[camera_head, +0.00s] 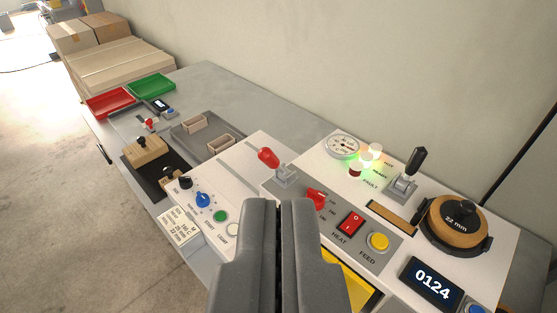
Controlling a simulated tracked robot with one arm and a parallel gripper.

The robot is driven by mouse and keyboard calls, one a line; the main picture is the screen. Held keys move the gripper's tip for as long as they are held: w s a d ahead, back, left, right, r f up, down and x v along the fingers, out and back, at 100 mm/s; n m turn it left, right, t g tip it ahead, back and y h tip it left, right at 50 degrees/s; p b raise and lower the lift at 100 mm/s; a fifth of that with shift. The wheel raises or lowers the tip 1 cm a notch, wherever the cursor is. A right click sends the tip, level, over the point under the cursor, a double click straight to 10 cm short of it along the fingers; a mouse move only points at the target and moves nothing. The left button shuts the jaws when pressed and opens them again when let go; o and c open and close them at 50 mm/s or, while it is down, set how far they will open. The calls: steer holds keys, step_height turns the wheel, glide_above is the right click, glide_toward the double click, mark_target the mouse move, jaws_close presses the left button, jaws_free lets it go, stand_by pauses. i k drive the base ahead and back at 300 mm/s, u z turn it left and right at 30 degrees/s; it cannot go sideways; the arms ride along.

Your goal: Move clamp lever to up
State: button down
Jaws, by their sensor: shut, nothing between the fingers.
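Two levers stand on the machine's panels, and I cannot read a label that says which is the clamp lever. One has a red handle (267,157) on a small grey bracket (286,174); its handle leans up and to the left. The other has a black handle (416,160) on a grey bracket (403,187) at the right and leans up and slightly right. My gripper (281,203) is shut and empty at the bottom centre. Its tips appear just below the red lever's bracket in the picture, apart from the handle. It hides part of the panel.
A red rotary knob (316,197), a red HEAT switch (350,223) and a yellow FEED button (378,241) sit right of my gripper. A round wooden-topped reel (460,219) stands far right. The wall runs behind.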

mark_target(266, 154)
steer(key=z, duration=2.3)
steer(key=k, duration=0.95)
steer(key=u, duration=1.5)
steer(key=i, duration=1)
steer(key=u, duration=0.05)
